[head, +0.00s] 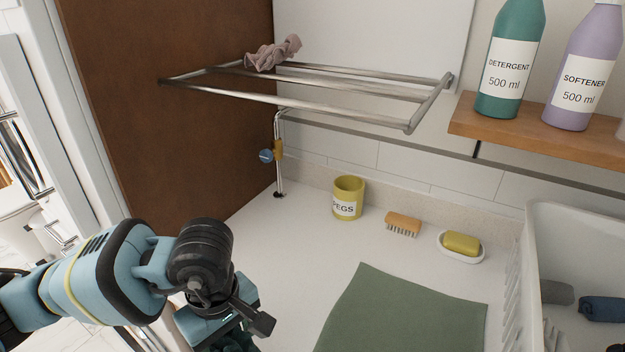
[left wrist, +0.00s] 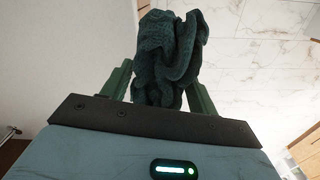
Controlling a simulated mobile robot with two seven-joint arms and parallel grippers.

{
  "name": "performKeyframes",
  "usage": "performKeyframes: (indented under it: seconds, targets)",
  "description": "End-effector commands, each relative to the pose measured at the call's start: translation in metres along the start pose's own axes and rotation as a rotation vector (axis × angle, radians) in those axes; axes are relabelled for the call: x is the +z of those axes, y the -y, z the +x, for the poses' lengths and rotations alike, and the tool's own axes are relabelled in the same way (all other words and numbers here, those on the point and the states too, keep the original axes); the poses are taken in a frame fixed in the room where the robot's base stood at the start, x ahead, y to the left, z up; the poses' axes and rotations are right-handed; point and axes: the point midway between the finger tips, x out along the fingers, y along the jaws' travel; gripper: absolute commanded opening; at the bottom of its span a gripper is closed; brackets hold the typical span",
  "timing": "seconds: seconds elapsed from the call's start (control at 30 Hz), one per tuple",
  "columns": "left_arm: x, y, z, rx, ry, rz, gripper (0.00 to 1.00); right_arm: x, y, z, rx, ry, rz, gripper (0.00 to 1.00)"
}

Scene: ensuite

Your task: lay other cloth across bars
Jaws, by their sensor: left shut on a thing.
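The metal drying rack (head: 340,113) with its parallel bars is fixed on the wall above the counter. A crumpled mauve cloth (head: 272,53) lies over the back left part of its bars. My left gripper (head: 236,330) is low at the front left, below the rack and well apart from it. In the left wrist view the gripper (left wrist: 165,90) is shut on a bunched dark green cloth (left wrist: 168,55). In the head view only a little of that cloth shows at the bottom edge. My right gripper is not in view.
On the counter stand a yellow pegs cup (head: 348,198), a brush (head: 403,224), a soap dish (head: 461,257) and a flat green mat (head: 405,310). A shelf (head: 550,131) with bottles is at upper right; a brown panel (head: 165,100) is at left.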

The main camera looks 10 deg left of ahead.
Motion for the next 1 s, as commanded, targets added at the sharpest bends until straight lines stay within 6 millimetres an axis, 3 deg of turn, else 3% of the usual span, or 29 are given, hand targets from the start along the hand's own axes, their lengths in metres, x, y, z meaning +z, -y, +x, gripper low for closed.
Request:
performKeyframes:
  seconds: [0.3,0.5,0.7,1.0]
  targets:
    - [-0.02,-0.003,-0.002,0.003,-0.002,0.557,0.37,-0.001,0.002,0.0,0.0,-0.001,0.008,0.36]
    - [-0.029,-0.005,-0.002,0.006,-0.003,0.834,0.37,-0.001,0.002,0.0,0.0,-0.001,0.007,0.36]
    - [-0.034,-0.005,-0.003,0.006,-0.004,0.965,0.37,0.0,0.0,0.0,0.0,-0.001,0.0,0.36]
    - [-0.034,-0.005,-0.003,0.007,-0.004,0.983,0.37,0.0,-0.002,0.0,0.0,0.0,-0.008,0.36]
